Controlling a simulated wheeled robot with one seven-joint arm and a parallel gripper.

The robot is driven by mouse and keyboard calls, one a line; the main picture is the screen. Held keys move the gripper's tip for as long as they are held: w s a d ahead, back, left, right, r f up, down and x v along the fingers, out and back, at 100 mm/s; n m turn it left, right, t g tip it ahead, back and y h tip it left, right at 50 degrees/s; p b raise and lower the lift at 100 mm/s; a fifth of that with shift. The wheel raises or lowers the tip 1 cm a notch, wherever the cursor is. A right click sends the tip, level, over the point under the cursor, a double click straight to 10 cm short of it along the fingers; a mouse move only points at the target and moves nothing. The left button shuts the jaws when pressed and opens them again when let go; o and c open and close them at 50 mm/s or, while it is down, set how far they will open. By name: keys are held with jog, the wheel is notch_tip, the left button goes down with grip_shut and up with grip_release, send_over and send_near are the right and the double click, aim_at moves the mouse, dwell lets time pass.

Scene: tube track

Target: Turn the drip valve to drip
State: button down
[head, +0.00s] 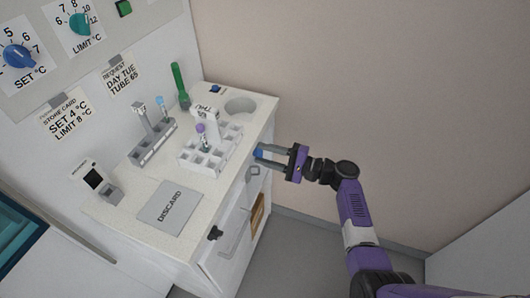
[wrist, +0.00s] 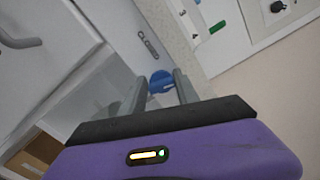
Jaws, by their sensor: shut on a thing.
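The drip valve appears as a blue knob (head: 258,153) on the cabinet front, just below the right part of the countertop. My gripper (head: 262,156) reaches it from the right and is shut on it. In the wrist view the blue knob (wrist: 161,82) sits between the two grey fingers of my gripper (wrist: 160,92).
The countertop holds a white tube rack (head: 190,160), a grey rack (head: 150,148), a green tube (head: 180,86) and a DISCARD plate (head: 171,207). A drawer handle (head: 238,228) and a black knob (head: 214,233) stick out of the cabinet front. The floor at right is free.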

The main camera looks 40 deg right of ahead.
jog(key=shift+d+m+p, duration=0.15)
jog(key=shift+m+p, duration=0.35)
jog(key=shift+m, duration=0.55)
jog(key=shift+d+m+p, duration=0.15)
jog(key=shift+m+p, duration=0.3)
jog(key=shift+m, duration=0.6)
jog(key=c, duration=1.2)
grip_release()
jog(key=shift+d, duration=0.1)
